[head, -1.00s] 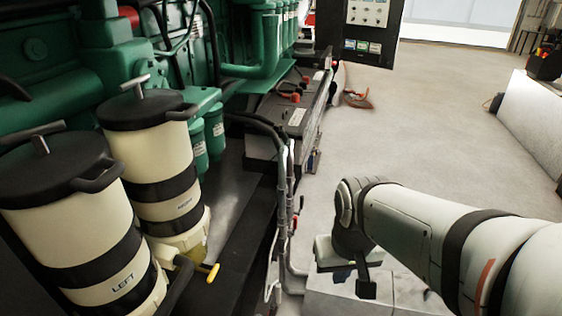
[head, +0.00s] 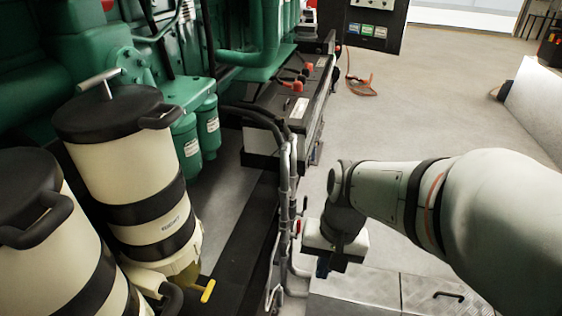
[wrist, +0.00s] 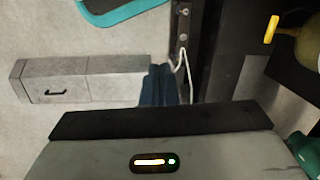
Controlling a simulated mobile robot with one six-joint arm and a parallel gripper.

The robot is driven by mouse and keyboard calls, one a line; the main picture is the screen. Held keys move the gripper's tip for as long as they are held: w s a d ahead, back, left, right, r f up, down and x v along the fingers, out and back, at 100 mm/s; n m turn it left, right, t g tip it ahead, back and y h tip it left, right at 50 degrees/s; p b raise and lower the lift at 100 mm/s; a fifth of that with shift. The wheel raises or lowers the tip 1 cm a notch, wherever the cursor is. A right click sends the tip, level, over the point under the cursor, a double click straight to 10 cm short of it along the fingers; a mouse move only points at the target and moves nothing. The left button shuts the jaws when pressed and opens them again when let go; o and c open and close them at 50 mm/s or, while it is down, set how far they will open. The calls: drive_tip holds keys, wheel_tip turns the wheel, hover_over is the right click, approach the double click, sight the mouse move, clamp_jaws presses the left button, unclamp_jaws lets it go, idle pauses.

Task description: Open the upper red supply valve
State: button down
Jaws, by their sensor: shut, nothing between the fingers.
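A small red handle (head: 298,226) shows on the grey vertical pipes (head: 285,185) beside the genset's dark base rail in the head view. It looks like a supply valve, but whether it is the upper one, and how its lever is turned, is too small to tell. My gripper (head: 322,267) hangs pointing down just right of these pipes, apart from the red handle. In the wrist view its dark blue fingers (wrist: 158,85) are together with nothing between them. No red valve is clear in the wrist view; a white line runs close to the fingers.
Two cream canisters (head: 125,155) with black lids stand at left, by a yellow handle (head: 208,290). Batteries (head: 290,100) with red terminals lie beyond the pipes. A low grey box (head: 370,290) lies below my arm.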

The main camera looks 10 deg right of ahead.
drive_tip(key=a+f+m+g+y+b, duration=0.35)
drive_tip(key=f+m+y, duration=0.25)
drive_tip(key=f+m, duration=0.35)
drive_tip(key=m+t+y+b, duration=0.3)
drive_tip(key=m+t+b, duration=1.45)
drive_tip(key=m, duration=1.65)
approach(298, 229)
drive_tip(key=shift+w+a+t+p, duration=0.75)
drive_tip(key=shift+w+a+t, duration=0.15)
drive_tip(key=shift+w+a, duration=1.4)
drive_tip(key=shift+f, duration=0.25)
